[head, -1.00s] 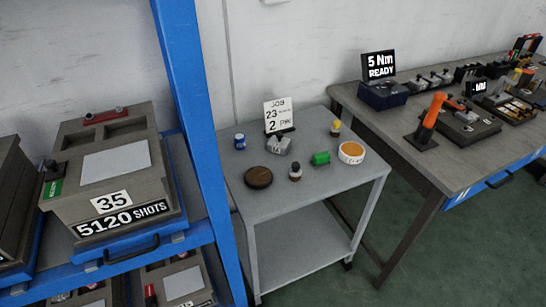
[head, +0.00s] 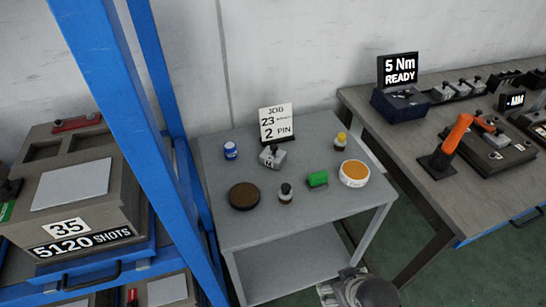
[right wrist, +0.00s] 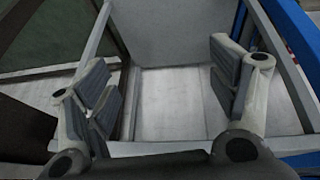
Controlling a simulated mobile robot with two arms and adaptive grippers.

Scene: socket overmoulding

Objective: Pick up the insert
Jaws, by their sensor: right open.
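A small grey metal block (head: 273,157), which looks like the insert, stands on the grey cart top (head: 230,180) just in front of the job sign (head: 277,124). My right gripper (right wrist: 165,85) is open and empty in the right wrist view, with grey pads on both sides and pale cart surfaces beyond. My left gripper is not in view.
Around the block are a blue jar (head: 231,150), a dark round disc (head: 244,196), a small dark-capped bottle (head: 286,194), a green part (head: 317,179), an orange-topped tub (head: 354,173) and a yellow-capped bottle (head: 341,141). A blue rack post (head: 130,130) stands left; a workbench (head: 410,150) stands right.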

